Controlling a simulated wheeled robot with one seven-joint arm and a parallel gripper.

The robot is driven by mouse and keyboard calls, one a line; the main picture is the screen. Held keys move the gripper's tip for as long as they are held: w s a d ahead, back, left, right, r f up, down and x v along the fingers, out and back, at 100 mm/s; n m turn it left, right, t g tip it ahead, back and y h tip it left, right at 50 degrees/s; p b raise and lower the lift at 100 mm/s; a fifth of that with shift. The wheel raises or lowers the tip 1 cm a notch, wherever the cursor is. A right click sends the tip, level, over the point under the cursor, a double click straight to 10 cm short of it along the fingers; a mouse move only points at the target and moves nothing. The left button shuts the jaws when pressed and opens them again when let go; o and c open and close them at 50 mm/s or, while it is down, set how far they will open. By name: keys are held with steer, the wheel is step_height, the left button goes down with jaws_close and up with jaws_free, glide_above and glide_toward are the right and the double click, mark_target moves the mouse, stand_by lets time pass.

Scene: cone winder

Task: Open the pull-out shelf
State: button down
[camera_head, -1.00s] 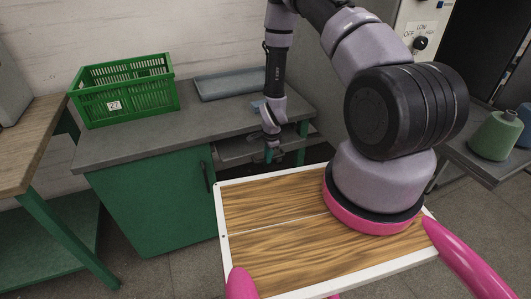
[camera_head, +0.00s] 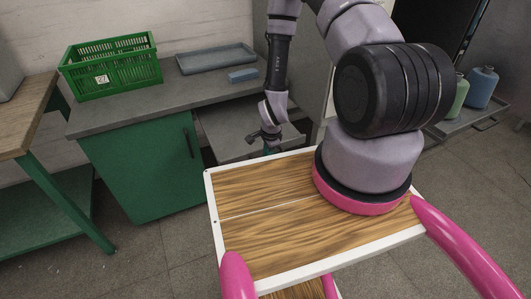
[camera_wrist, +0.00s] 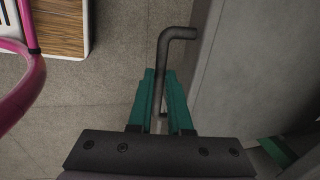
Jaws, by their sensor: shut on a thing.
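The pull-out shelf (camera_head: 225,128) is a flat grey board under the right part of the workbench, right of the green cabinet. It stands well out from the bench. In the wrist view its grey surface (camera_wrist: 245,75) fills the right side. A dark bent bar handle (camera_wrist: 164,55) runs along its edge. My gripper (camera_wrist: 160,78) has green fingers shut on this handle. In the head view my gripper (camera_head: 268,148) is at the shelf's front edge, partly hidden behind my wooden-topped base.
The workbench (camera_head: 130,110) carries a green crate (camera_head: 110,70), a grey tray (camera_head: 215,58) and a blue block (camera_head: 242,75). A green cabinet door (camera_head: 145,170) is below. A wooden table (camera_head: 25,115) stands left. Bottles (camera_head: 480,88) stand on a rack at right. Floor in front is clear.

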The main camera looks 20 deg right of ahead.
steer(key=shift+s, duration=0.15)
steer(key=c, duration=1.1)
jaws_free()
steer(key=r, duration=0.3)
steer(key=s+r, duration=0.1)
steer(key=r, duration=0.3)
steer(key=s+r, duration=0.1)
steer(key=r, duration=0.2)
steer(key=shift+d+r, duration=0.15)
steer(key=shift+r, duration=0.15)
